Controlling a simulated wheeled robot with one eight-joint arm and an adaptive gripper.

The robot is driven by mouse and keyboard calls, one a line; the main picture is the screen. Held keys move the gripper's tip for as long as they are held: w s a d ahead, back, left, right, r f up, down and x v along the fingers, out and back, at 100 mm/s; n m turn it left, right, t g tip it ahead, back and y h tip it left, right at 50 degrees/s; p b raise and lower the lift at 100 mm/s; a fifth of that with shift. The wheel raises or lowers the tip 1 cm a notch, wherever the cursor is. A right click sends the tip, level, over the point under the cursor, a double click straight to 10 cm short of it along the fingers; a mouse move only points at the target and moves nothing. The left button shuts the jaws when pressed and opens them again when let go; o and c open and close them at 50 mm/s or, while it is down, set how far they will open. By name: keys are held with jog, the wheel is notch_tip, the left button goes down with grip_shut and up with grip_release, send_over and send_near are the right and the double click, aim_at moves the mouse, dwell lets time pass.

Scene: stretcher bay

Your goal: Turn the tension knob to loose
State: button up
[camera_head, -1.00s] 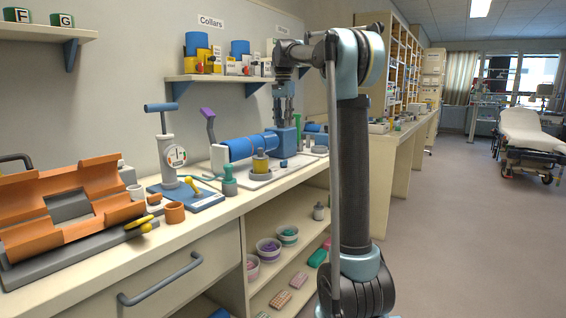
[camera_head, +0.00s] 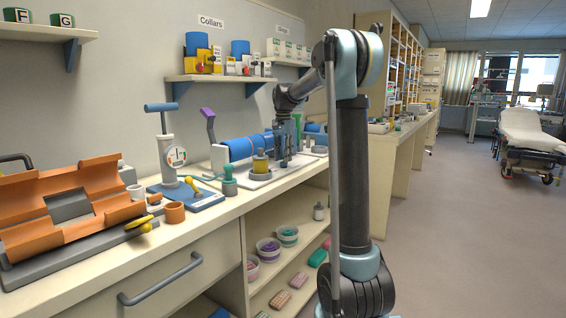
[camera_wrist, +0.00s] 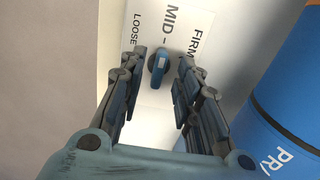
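The tension knob (camera_wrist: 157,68) is a small blue knob with a pale mark, on a white panel (camera_wrist: 172,40) lettered LOOSE, MID and FIRM. Its bar points roughly toward MID. In the wrist view my gripper (camera_wrist: 160,62) is open, with one finger on each side of the knob and visible gaps between. In the head view my gripper (camera_head: 283,160) points down over the white base board beside the blue cylinder (camera_head: 240,147). The knob is hidden behind the fingers there.
The large blue cylinder (camera_wrist: 290,85) lies close to the right of my fingers. A gauge pump (camera_head: 168,145) and an orange cradle (camera_head: 100,205) stand farther left on the bench.

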jog(key=shift+f, duration=0.95)
grip_shut()
jog(key=shift+n, duration=0.3)
jog(key=n, duration=0.5)
jog(key=shift+d+n, duration=0.1)
jog(key=shift+n, duration=0.2)
jog(key=n, duration=0.5)
jog(key=shift+d+n, duration=0.1)
jog(key=shift+n, duration=0.2)
